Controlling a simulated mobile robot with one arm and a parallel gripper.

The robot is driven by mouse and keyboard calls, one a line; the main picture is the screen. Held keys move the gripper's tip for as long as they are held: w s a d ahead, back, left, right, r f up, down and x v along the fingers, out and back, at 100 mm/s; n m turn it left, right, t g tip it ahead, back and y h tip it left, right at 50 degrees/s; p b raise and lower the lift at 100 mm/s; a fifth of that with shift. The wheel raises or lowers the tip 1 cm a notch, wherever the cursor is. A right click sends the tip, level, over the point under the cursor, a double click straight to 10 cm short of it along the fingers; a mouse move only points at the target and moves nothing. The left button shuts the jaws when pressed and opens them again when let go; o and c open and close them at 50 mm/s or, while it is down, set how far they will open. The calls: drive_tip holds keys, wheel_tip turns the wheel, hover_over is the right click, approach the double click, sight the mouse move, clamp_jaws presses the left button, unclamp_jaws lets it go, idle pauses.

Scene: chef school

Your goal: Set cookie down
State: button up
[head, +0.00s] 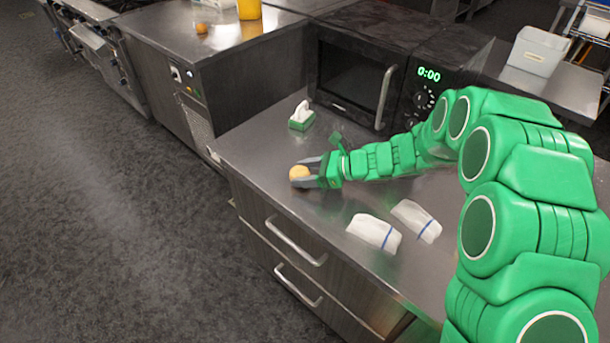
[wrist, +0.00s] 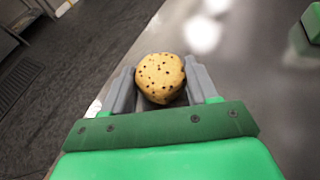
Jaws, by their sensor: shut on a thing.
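The cookie (head: 299,173) is round and golden brown. In the wrist view the cookie (wrist: 160,77) shows dark chips and sits between the two grey fingers. My gripper (head: 304,171) is shut on it near the left front edge of the steel counter (head: 252,143). The wrist view shows my gripper (wrist: 160,85) with a finger on each side of the cookie. I cannot tell whether the cookie touches the counter or is held just above it.
A green tissue box (head: 301,119) stands behind the gripper. Two white cloths with blue stripes (head: 374,232) (head: 416,220) lie to the right. A microwave (head: 355,75) stands at the back. The counter's front edge is close to the cookie, with drawers (head: 290,265) below.

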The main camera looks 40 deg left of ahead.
drive_tip(key=shift+f, duration=0.55)
drive_tip(key=shift+f, duration=0.15)
drive_tip(key=o, duration=1)
drive_tip(key=shift+o, duration=0.2)
drive_tip(key=shift+w+d+r, duration=0.1)
drive_tip(key=shift+r, duration=0.1)
drive_tip(key=v, duration=1.1)
drive_tip(key=shift+w+d+r, duration=0.15)
drive_tip(key=shift+d+r, duration=0.05)
drive_tip(key=shift+d, duration=0.15)
